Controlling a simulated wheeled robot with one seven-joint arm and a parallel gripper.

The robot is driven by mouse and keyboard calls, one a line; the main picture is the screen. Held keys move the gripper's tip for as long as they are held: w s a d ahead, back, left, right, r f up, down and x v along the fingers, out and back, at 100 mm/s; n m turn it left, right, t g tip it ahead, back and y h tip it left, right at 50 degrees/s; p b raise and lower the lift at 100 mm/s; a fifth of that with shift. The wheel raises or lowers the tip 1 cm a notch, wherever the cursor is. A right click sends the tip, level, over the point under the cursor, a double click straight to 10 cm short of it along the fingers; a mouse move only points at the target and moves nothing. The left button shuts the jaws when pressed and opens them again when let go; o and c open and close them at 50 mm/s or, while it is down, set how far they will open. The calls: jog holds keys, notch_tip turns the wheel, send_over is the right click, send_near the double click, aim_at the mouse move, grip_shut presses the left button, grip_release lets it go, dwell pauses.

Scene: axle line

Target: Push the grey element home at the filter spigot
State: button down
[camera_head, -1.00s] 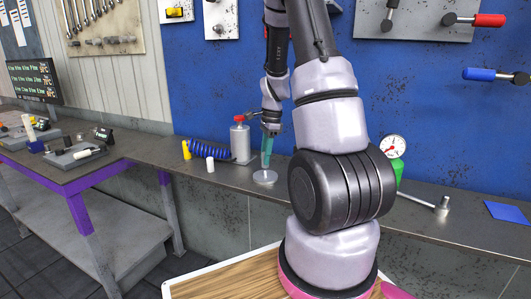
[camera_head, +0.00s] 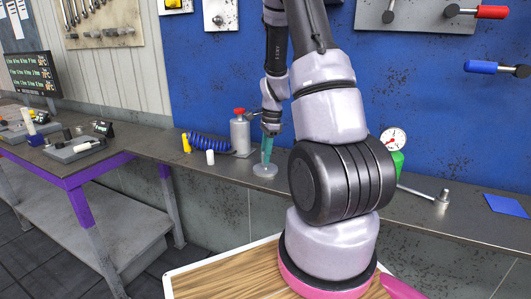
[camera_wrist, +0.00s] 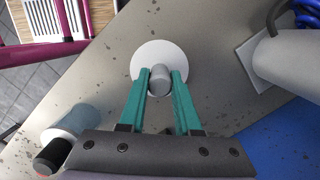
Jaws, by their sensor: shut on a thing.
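My gripper (camera_wrist: 160,88) has teal fingers, shut on a grey cylindrical element (camera_wrist: 160,79). The element is end-on to the wrist camera, over a pale round disc (camera_wrist: 144,57) that appears to be the base at the filter spigot. In the head view my gripper (camera_head: 267,149) points down just above the same disc (camera_head: 264,171) on the bench. The spigot itself is hidden behind the element and fingers. I cannot tell how far the element is seated.
A pale cylinder (camera_wrist: 75,122) is lower left in the wrist view. The bench (camera_head: 225,172) is bare in front of the disc.

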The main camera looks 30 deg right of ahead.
jog(key=shift+f, duration=0.4)
jog(key=c, duration=0.5)
grip_release()
jog(key=r, duration=0.3)
jog(key=d+r, duration=0.1)
jog(key=r, duration=0.6)
jog(key=shift+s+d+r, duration=0.1)
jog(key=shift+d+r, duration=0.2)
jog(key=shift+r, duration=0.05)
